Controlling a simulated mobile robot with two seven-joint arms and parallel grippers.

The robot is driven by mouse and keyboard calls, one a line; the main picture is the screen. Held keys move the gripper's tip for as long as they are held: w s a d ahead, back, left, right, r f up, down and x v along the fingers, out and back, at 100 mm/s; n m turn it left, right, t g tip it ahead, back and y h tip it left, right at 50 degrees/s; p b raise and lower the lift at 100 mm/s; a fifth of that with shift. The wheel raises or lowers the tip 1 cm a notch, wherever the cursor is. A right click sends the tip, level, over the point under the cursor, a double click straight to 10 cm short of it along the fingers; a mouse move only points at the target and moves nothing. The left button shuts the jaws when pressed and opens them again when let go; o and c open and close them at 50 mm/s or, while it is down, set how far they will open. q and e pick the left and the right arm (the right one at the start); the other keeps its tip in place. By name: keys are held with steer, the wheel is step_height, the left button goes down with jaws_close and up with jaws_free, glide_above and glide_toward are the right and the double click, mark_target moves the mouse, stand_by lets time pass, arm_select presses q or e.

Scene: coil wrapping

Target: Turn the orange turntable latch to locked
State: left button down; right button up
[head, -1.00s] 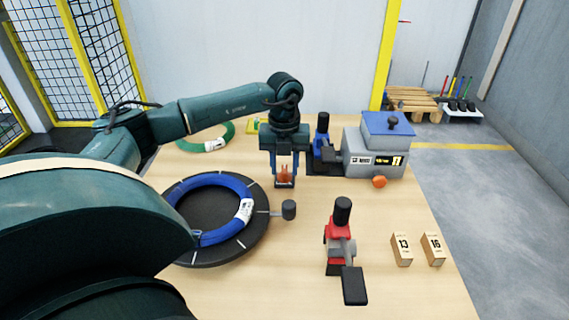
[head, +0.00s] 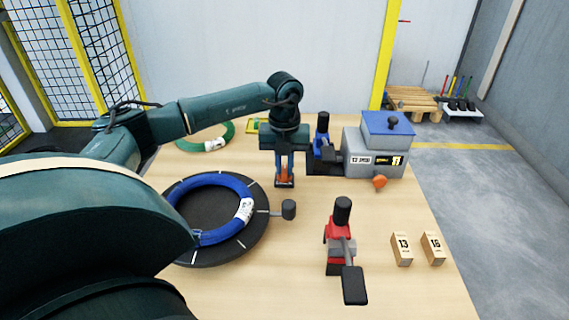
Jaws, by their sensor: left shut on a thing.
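The orange latch (head: 285,174) stands on a small dark base to the right of the turntable and behind its dark knob. My left gripper (head: 285,179) points down and is shut on the orange latch, hiding much of it. The black turntable (head: 215,253) has a blue coil (head: 190,238) with a white label lying on it. The turntable's short arm with a dark knob (head: 289,209) points right. I cannot read the latch's locked or unlocked state. My right gripper is not in view.
A grey machine with a blue top (head: 375,145) and an orange ball-like knob (head: 380,182) stands right of the gripper, beside a blue clamp (head: 323,135). A red clamp (head: 338,235) and two numbered blocks (head: 402,249) are nearer. A green coil (head: 222,137) lies behind my left arm.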

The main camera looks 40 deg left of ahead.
arm_select(q)
steer(key=m, duration=0.8)
steer(key=shift+m, duration=0.4)
steer(key=m, duration=0.8)
steer(key=shift+r+m+b, duration=0.1)
steer(key=shift+m+b, duration=0.2)
steer(key=shift+m, duration=0.3)
steer(key=c, duration=1.4)
jaws_free()
steer(key=shift+c, duration=0.2)
